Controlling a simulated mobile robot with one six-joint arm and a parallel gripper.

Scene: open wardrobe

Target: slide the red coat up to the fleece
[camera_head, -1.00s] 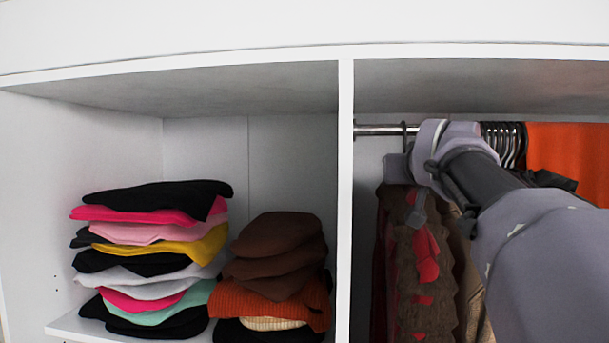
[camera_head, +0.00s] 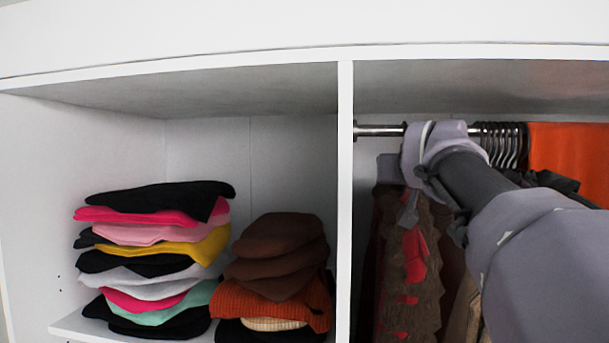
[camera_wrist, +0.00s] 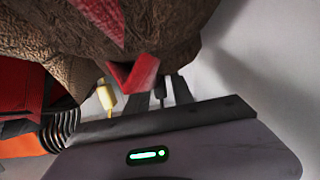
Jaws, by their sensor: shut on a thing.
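In the head view, red patches (camera_head: 414,255) that look like the red coat show among a shaggy brown garment (camera_head: 425,300), probably the fleece. The two overlap, and I cannot tell where one ends. In the wrist view the brown cloth (camera_wrist: 185,35) fills the top, with a red flap (camera_wrist: 133,75) close to the fingers. My gripper (camera_wrist: 164,90) is shut on what looks like a dark hanger hook, just under the rail. In the head view my wrist hides the fingertips and that hook.
The rail (camera_head: 380,130) is bare beside the white divider (camera_head: 345,200). An orange garment (camera_head: 570,155) and bunched dark hangers (camera_head: 505,145) are at right. A yellowish hook (camera_wrist: 106,95) is beside my fingers. Folded clothes (camera_head: 150,250) fill the left compartment.

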